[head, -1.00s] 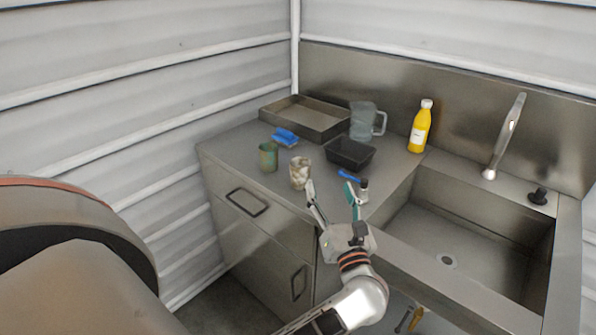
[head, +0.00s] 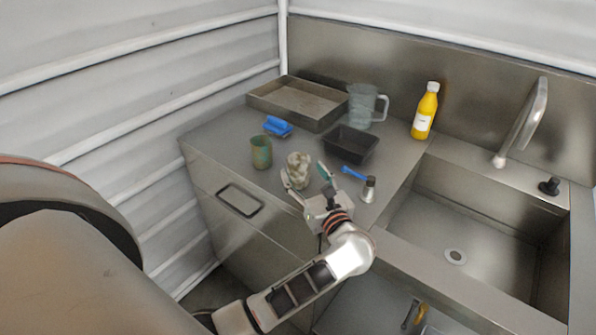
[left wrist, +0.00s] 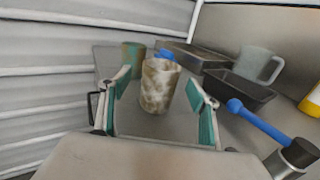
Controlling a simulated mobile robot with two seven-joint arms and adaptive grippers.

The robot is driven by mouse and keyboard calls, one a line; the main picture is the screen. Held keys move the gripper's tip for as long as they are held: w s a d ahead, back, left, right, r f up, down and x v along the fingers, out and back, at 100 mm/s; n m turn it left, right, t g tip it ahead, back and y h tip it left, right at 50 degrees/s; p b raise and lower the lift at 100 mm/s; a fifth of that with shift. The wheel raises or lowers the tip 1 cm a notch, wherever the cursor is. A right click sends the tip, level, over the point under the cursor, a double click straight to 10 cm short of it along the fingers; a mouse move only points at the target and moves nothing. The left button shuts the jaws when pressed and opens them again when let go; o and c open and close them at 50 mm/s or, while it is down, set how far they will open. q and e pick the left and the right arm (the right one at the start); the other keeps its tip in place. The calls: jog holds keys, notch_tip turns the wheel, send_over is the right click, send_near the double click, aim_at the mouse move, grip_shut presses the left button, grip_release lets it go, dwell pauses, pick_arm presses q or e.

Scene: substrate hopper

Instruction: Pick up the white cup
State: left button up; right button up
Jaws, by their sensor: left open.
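The white cup (head: 298,170), mottled white and brown, stands upright on the metal counter near its front edge. My left gripper (head: 304,177) is open, with its fingers close to the cup on its near side. In the left wrist view the cup (left wrist: 160,85) stands ahead between the two teal-padded fingers of the gripper (left wrist: 161,105), with visible room on both sides. I cannot tell how far the fingertips reach along the cup. My right gripper is not in view.
A green cup (head: 261,153) stands left of the white cup. A black bin (head: 351,146), a blue-handled brush (head: 355,173), a blue cloth (head: 277,126), a metal tray (head: 258,106), a clear jug (head: 361,104) and a yellow bottle (head: 425,112) surround it. A sink (head: 410,215) lies right.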

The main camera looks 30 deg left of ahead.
aim_at(294, 157)
pick_arm(q)
jog(key=p+x, duration=0.1)
jog(key=x, duration=0.4)
jog(key=shift+w+r, duration=0.1)
jog(key=shift+w, duration=0.05)
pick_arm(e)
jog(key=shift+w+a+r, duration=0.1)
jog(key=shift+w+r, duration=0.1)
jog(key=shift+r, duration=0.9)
pick_arm(q)
jog(key=c, duration=1.2)
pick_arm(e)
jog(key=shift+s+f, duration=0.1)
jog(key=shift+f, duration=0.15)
